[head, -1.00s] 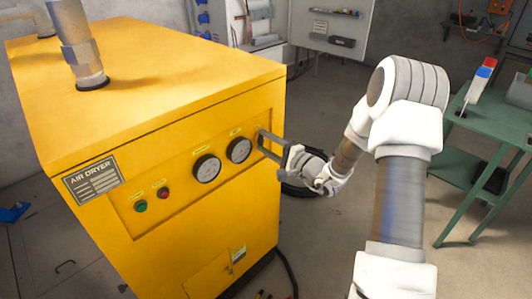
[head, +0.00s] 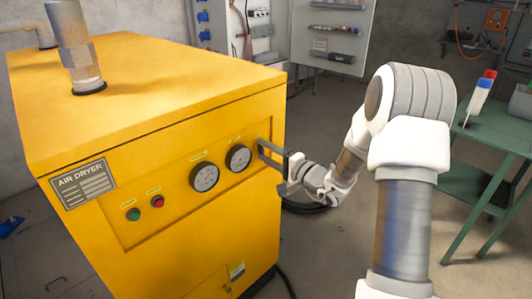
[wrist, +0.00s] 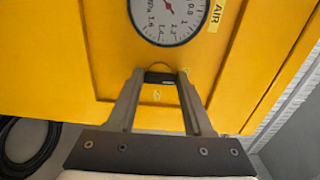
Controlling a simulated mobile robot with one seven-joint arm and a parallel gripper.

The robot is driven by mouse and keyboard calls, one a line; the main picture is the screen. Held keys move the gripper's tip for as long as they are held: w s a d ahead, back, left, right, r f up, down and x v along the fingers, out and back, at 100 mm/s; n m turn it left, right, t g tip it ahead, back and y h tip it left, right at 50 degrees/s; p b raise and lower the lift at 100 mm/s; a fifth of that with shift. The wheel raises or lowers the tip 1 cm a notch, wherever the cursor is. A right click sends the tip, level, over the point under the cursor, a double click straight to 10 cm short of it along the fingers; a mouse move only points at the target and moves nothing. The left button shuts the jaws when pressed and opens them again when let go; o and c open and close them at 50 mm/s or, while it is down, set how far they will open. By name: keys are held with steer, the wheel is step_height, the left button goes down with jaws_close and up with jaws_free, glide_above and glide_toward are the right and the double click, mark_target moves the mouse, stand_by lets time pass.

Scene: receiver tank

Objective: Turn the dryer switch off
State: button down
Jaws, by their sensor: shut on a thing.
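The yellow air dryer (head: 110,190) fills the left of the head view. Its switch is a small black handle (wrist: 160,78) on the front panel, seen in the wrist view just below a pressure gauge. My gripper (wrist: 160,88) has one finger on each side of the handle and is shut on it. In the head view my gripper (head: 262,148) reaches the right end of the panel, and its fingers hide the switch there. The handle appears to lie crosswise between the fingertips in the wrist view; its exact setting cannot be read.
Two round gauges (head: 221,167), a red button (head: 157,201) and a green button (head: 133,214) sit left of my gripper on the panel. A green table (head: 500,135) stands at the right. Open floor and a black hose coil (wrist: 30,148) lie beside the dryer.

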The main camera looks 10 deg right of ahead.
steer(key=c, duration=0.6)
jaws_free()
steer(key=p+v, duration=0.2)
steer(key=v, duration=1.5)
steer(key=shift+s+d, duration=0.15)
steer(key=shift+s, duration=0.05)
